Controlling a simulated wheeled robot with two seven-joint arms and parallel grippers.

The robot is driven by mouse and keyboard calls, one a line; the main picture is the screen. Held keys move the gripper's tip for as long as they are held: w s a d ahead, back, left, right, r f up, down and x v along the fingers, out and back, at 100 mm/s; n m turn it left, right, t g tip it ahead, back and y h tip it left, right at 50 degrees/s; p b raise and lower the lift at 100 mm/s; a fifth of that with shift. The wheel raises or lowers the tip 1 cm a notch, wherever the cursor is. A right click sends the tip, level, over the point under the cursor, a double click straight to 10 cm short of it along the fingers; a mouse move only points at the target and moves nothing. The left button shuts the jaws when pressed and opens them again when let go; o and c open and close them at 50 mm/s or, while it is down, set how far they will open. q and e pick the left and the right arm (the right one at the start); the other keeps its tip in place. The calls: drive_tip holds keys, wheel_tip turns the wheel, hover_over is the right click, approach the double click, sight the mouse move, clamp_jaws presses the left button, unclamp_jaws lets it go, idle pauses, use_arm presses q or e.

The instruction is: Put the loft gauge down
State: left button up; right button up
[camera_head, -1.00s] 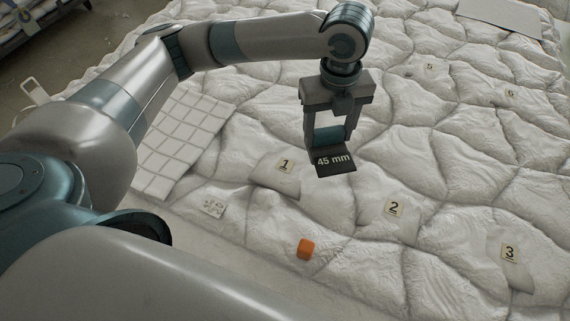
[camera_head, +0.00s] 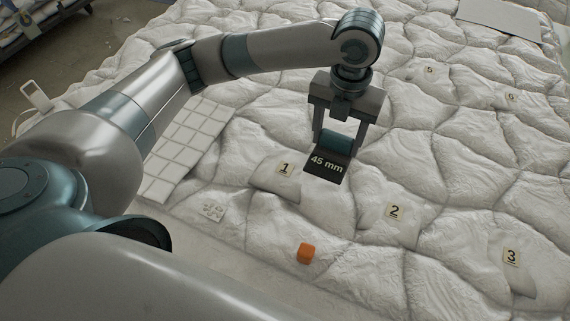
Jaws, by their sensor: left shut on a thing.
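The loft gauge (camera_head: 326,164) is a dark plate marked "45 mm" with a teal grip. My left gripper (camera_head: 338,142) points down and is shut on the gauge at its teal part. The gauge is over the white quilted duvet (camera_head: 440,160), just right of the tag numbered 1 (camera_head: 286,169). I cannot tell whether its lower edge touches the duvet. My right gripper is not in view.
Tags numbered 2 (camera_head: 394,211) and 3 (camera_head: 511,257) lie to the right. A flat pale board (camera_head: 500,17) lies at the back right.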

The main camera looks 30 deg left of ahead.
use_arm(q)
drive_tip(key=s+a+f+p, duration=0.2)
drive_tip(key=a+f, duration=0.5)
drive_tip(key=a, duration=0.4)
drive_tip(key=shift+a+p, duration=0.2)
drive_tip(key=shift+p, duration=0.3)
wheel_tip(320, 180, down, 3)
drive_tip(key=shift+r+p, duration=0.15)
drive_tip(key=shift+p, duration=0.45)
drive_tip(key=shift+f, duration=0.6)
drive_tip(key=o, duration=1.6)
drive_tip(key=shift+f, duration=0.15)
drive_tip(key=shift+r, duration=0.2)
